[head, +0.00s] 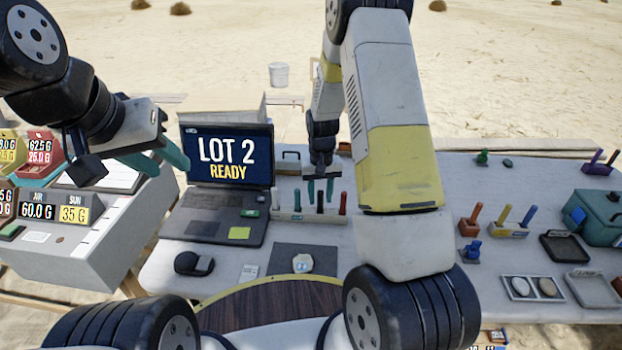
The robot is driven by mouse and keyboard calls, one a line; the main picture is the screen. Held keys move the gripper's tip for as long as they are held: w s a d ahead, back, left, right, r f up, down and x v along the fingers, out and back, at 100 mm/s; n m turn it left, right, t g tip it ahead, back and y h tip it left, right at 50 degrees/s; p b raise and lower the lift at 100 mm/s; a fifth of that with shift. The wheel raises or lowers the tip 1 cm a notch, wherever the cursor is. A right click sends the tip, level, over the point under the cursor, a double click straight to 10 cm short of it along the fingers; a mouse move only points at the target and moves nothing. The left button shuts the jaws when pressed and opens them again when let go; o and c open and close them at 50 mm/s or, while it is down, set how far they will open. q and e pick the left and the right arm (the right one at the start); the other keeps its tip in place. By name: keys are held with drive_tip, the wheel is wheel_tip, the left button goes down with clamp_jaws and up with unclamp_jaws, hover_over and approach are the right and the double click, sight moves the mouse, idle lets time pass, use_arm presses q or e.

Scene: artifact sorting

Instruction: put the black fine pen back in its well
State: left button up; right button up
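The white pen stand (285,216) sits behind the mat, right of the laptop. A teal-green pen (297,200) and a red pen (343,203) stand upright in it. The black fine pen (320,203) is upright between them, over the stand's middle; its lower end is too small to tell whether it is fully seated. My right gripper (320,190) points down there, with its teal fingers apart on either side of the black pen and a gap showing. My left gripper (162,160) is open and empty, in the air left of the laptop.
A laptop (228,170) reading "LOT 2 READY" stands left of the pen stand. A mouse (193,263) and a dark mat (285,258) with a small pale object (302,263) lie in front. Trays, colored stamps and a teal box (600,215) fill the right side.

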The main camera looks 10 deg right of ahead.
drive_tip(key=s+r+t, duration=0.1)
drive_tip(key=s+r, duration=0.2)
drive_tip(key=r, duration=1.6)
drive_tip(key=s+a+r+t+y, duration=0.1)
drive_tip(key=s+r+t, duration=0.1)
drive_tip(key=s+r, duration=0.5)
drive_tip(key=s+a+r+t+y, duration=0.1)
drive_tip(key=s+r+t, duration=0.2)
drive_tip(key=s, duration=1.1)
wheel_tip(320, 180, up, 4)
drive_tip(key=shift+s+f+n, duration=0.1)
drive_tip(key=shift+s+n, duration=0.1)
drive_tip(key=shift+n, duration=0.2)
